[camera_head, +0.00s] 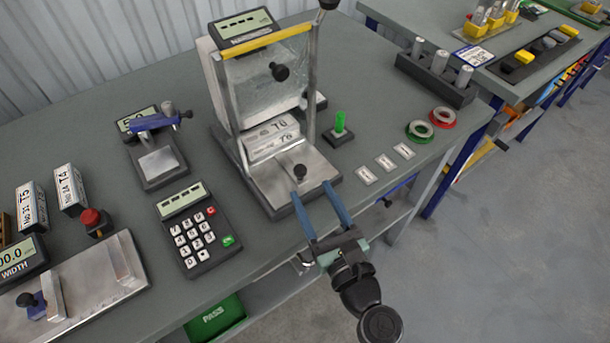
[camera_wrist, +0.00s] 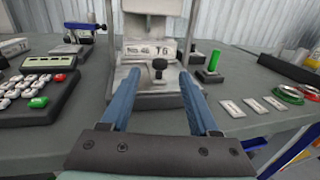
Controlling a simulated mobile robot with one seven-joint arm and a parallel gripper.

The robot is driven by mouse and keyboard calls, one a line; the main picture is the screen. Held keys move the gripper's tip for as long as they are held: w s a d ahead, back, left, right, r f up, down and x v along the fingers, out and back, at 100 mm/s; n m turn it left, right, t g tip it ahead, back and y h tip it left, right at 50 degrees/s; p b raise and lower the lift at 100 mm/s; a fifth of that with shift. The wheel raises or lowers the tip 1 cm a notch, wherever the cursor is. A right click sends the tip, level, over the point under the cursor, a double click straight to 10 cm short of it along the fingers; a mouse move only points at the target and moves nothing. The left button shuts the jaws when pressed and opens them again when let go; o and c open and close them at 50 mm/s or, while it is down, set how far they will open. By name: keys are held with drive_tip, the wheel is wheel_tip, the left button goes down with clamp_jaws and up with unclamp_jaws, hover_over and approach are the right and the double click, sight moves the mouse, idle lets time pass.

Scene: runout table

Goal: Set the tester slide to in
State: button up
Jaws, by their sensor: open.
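The tester (camera_head: 262,90) stands at the table's middle, with a display on top, a yellow bar and a clear raised guard with a black knob. Its metal slide plate (camera_head: 285,178) carries a black knob (camera_head: 300,172) and sticks out toward the front. A block labelled T6 (camera_head: 272,140) sits behind the knob; the block also shows in the wrist view (camera_wrist: 150,49). My gripper (camera_head: 320,203) is open and empty, its two blue fingers pointing at the slide from the front. In the wrist view the slide knob (camera_wrist: 160,66) stands ahead, between the finger lines. I cannot tell whether the fingers touch anything.
A keypad (camera_head: 196,232) lies left of the tester. A green peg (camera_head: 340,122) on a base, white tags (camera_head: 385,162) and green and red rings (camera_head: 432,122) are to the right. A width gauge (camera_head: 90,290) is at the lower left.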

sight(302, 175)
drive_tip(key=shift+x, duration=2.35)
clamp_jaws()
